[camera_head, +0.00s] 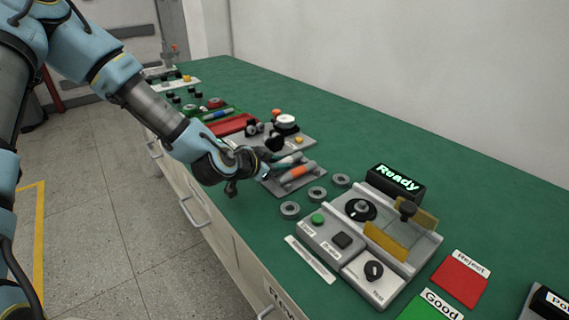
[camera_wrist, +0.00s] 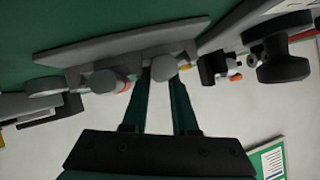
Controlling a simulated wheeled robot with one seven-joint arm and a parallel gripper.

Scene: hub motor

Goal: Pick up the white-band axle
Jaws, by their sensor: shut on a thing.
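A grey axle tray (camera_head: 277,188) lies near the table's front edge, left of the test station. On it are an axle with an orange band (camera_head: 298,173) and, just behind it, the pale white-band axle (camera_head: 287,160). My gripper (camera_head: 264,164) reaches in from the left at the near end of that axle. In the wrist view my gripper's two fingers (camera_wrist: 160,76) are closed around the round grey end of the white-band axle (camera_wrist: 164,68). The orange-band axle (camera_wrist: 104,81) is beside it on the left. The axle appears still at the tray (camera_wrist: 125,46); any gap is unclear.
Grey rings (camera_head: 317,194) lie between the tray and the test station (camera_head: 340,235), whose display (camera_head: 396,183) reads "Ready". A grey fixture (camera_head: 300,141) with a round white-topped part stands behind the tray. Red Reject (camera_head: 461,279) and green Good mats lie at front right.

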